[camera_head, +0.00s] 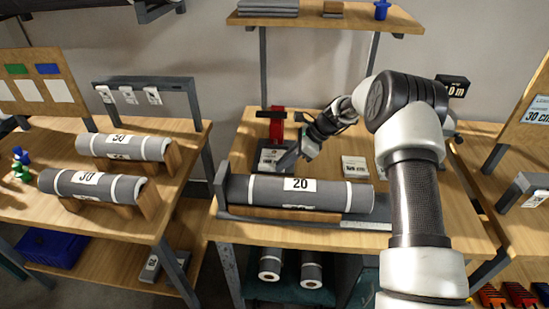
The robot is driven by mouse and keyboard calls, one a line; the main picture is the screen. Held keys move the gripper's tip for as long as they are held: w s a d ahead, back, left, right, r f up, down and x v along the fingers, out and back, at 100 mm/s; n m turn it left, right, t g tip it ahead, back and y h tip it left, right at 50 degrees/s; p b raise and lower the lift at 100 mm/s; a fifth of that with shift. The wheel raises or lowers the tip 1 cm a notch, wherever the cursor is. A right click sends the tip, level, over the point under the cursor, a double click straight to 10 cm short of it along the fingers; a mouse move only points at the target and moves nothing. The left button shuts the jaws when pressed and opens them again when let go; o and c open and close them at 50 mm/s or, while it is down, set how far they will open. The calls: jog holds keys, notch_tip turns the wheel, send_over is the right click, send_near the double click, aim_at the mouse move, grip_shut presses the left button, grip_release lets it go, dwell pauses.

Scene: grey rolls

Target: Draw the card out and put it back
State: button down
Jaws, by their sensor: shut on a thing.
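My gripper (287,161) reaches down and left over the middle table, behind the large grey roll. It is shut on what looks like a card, at the grey holder (265,168) with small white labels. The card itself is too small and too covered by the fingers to make out, and I cannot tell if it is still inside the holder. A grey roll marked 20 (245,190) lies in a cradle in front of the gripper.
A red tool (277,122) stands behind the gripper. A white printed card (355,167) lies to the right. Two grey rolls (90,186) rest on the left table, by a rack with hanging tags (129,95). A shelf (325,22) hangs above.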

jog(key=shift+r+p, duration=0.85)
jog(key=shift+r, duration=0.6)
